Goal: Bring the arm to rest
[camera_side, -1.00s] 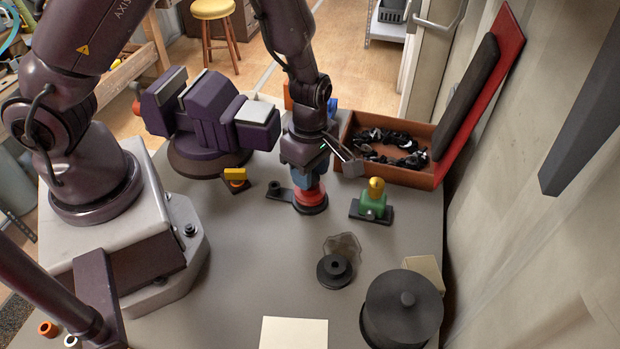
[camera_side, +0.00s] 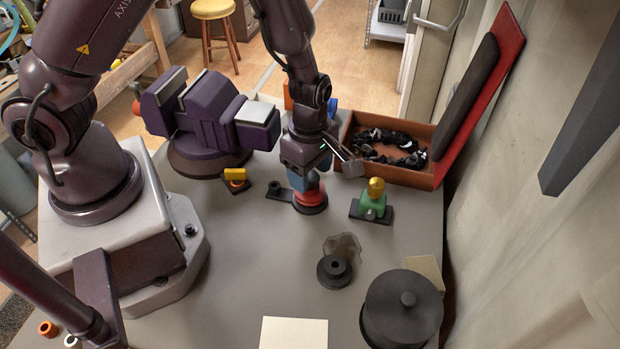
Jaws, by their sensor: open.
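My gripper (camera_side: 305,178) hangs from the arm near the middle of the grey table, pointing down. It is open. It is just above and slightly left of a red round piece (camera_side: 313,196) on a dark round base. A blue block-like part shows at the gripper's lower end, in front of the red piece. The fingertips are not clear at this size, and I cannot tell whether they touch the red piece.
A dark lever-like part (camera_side: 277,191) lies just left. A green and yellow fixture (camera_side: 374,202) stands right, with a brown open box (camera_side: 433,178) behind it. A purple vise (camera_side: 205,115) is left. A black lidded pot (camera_side: 401,312) is at front right.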

